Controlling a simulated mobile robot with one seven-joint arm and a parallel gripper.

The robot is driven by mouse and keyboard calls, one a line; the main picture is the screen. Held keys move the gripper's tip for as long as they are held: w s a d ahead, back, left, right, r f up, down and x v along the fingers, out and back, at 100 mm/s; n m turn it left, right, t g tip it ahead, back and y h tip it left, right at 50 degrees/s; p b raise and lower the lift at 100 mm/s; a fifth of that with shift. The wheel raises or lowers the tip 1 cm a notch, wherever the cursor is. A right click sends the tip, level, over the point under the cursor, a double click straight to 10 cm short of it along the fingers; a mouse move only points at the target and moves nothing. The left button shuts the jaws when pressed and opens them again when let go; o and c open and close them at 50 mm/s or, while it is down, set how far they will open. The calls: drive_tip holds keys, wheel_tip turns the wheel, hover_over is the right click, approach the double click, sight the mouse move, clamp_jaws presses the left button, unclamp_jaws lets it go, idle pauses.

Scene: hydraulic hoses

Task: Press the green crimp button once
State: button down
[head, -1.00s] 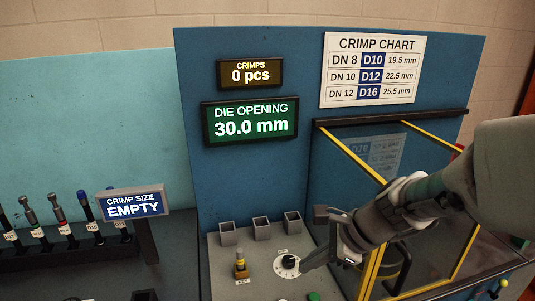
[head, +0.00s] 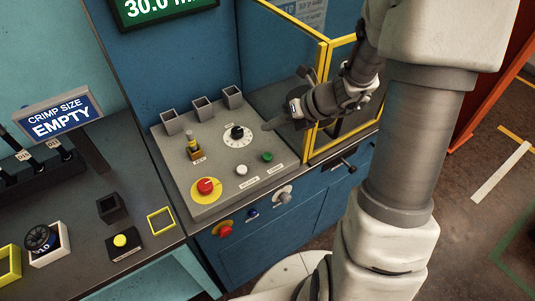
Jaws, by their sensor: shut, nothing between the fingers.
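The green crimp button (head: 267,157) is a small round button on the sloped grey control panel (head: 222,181), near its right front corner. A white button (head: 241,170) sits to its left. My gripper (head: 270,125) is shut and empty.
A red button on a yellow disc (head: 206,187) and a key switch (head: 193,146) share the panel. A yellow-framed clear guard (head: 312,101) stands right of it. The "EMPTY" sign (head: 60,118) and bench items, including a yellow-topped button box (head: 122,243), are to the left.

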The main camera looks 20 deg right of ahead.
sight(271, 158)
drive_tip(key=shift+f, duration=0.15)
wheel_tip(271, 158, down, 8)
drive_tip(key=b, duration=0.8)
drive_tip(key=shift+f, duration=0.25)
idle(1.6)
drive_tip(key=shift+f, duration=0.45)
drive_tip(key=shift+f+b, duration=0.45)
drive_tip(key=shift+b, duration=0.15)
idle(0.4)
drive_tip(key=shift+r, duration=0.1)
drive_tip(key=shift+r+p, duration=0.8)
drive_tip(key=shift+p, duration=0.15)
